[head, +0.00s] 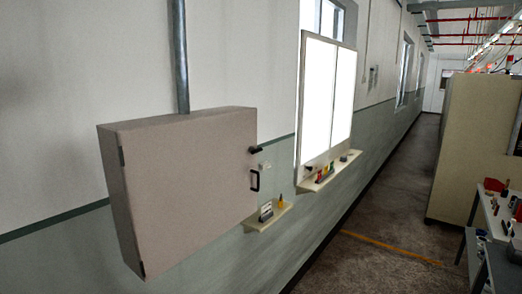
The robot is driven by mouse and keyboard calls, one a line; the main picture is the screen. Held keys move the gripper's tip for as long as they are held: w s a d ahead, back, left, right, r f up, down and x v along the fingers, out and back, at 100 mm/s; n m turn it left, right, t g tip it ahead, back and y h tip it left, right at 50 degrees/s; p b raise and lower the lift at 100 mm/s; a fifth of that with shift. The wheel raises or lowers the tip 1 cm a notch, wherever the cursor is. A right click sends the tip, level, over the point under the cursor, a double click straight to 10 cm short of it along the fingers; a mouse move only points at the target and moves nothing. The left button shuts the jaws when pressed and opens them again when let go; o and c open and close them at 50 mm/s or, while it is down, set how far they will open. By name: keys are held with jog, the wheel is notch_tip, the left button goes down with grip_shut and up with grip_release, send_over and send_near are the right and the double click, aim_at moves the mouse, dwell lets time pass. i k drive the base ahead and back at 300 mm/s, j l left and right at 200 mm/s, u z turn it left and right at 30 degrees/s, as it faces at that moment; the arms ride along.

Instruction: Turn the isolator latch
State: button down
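A closed grey-beige box (185,190), probably the isolator cabinet, is mounted on the wall at the left of the head view. A small black latch (256,150) sticks out near the upper right edge of its door. A black pull handle (255,181) is just below the latch. The latch is small here, and its exact turn angle is hard to tell. My gripper is not in this view, so I cannot see where it is relative to the box.
A grey conduit (180,60) rises from the box. A small shelf (262,220) with objects is right of it, below a whiteboard (326,95) with its own ledge. A tall beige cabinet (475,140) and cluttered table (500,235) stand at right. The floor (370,235) between is clear.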

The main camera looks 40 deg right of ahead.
aim_at(257, 151)
jog(key=i+l+z, duration=0.15)
jog(key=z, duration=0.35)
jog(key=i+l+z, duration=0.1)
jog(key=z, duration=0.4)
jog(key=i, duration=0.05)
